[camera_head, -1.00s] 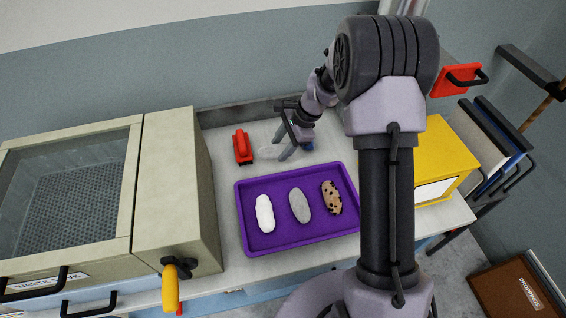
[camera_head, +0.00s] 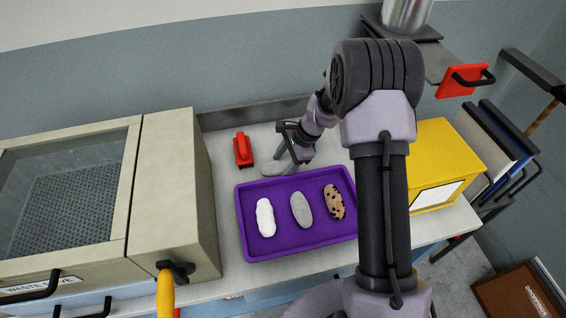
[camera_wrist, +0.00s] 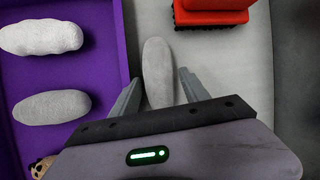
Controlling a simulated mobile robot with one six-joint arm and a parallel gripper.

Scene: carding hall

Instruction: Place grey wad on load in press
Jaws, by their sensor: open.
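A smooth grey wad (camera_wrist: 157,72) lies on the bench between my open gripper's two fingers (camera_wrist: 158,95) in the wrist view. I cannot tell whether the fingers touch it. In the head view my gripper (camera_head: 282,158) is over this wad (camera_head: 276,169), just behind the purple tray (camera_head: 250,250). A second grey wad (camera_head: 302,210) lies in the tray between a white wad (camera_head: 265,217) and a brown wad with dark spots (camera_head: 334,201). The tray's grey wad also shows in the wrist view (camera_wrist: 52,107). I cannot tell which thing is the press, and no load is clearly visible.
A red brush (camera_head: 243,150) stands behind the tray, close to my gripper. A beige cabinet (camera_head: 175,190) with a mesh-floored window and yellow-handled lever fills the left. A yellow box (camera_head: 430,165) is on the right. A metal cylinder (camera_head: 405,14) and red handled plate (camera_head: 466,80) are at upper right.

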